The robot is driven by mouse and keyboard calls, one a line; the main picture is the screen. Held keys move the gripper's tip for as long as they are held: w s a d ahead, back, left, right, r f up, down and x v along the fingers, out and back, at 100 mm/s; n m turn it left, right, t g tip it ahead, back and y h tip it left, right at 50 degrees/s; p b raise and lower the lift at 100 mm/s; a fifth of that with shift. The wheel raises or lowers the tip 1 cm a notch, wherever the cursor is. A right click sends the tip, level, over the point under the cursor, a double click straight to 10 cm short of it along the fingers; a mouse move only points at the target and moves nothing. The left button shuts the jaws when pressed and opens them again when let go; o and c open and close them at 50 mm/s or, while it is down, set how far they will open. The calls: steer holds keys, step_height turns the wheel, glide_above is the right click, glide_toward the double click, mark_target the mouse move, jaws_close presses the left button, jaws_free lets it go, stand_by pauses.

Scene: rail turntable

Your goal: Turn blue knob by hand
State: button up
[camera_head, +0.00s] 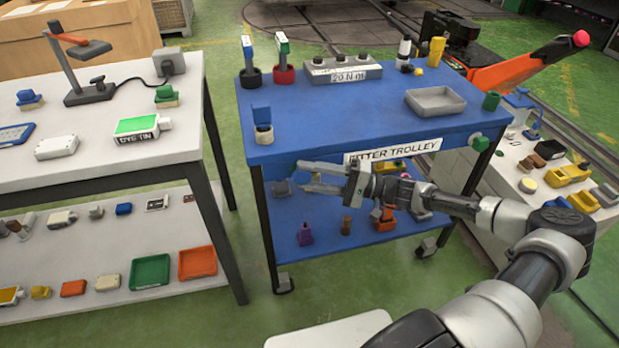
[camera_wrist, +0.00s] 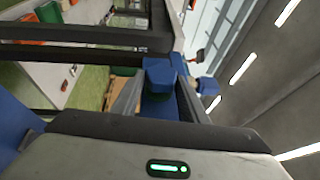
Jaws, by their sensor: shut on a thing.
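My gripper (camera_head: 301,176) reaches in from the right, in front of the blue trolley's front edge, with its fingers pointing left. In the wrist view a blue knob (camera_wrist: 160,73) sits between the two fingers, and my gripper (camera_wrist: 160,95) is shut on it. In the head view the grip is small and hard to make out against the blue trolley. A blue part on a white base (camera_head: 262,118) stands at the trolley top's front left corner. I cannot tell whether it is the same thing as the held knob.
The blue trolley (camera_head: 330,120) holds a grey tray (camera_head: 435,101), a switch box (camera_head: 342,69) and cups. A green knob (camera_head: 479,143) is on its right front corner. Small items lie on its lower shelf. A white table (camera_head: 95,155) stands left. Green floor separates them.

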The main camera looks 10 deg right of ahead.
steer(key=shift+a+r, duration=0.15)
steer(key=o, duration=1)
steer(key=p+v, duration=0.1)
steer(key=v, duration=1.6)
steer(key=shift+d, duration=0.3)
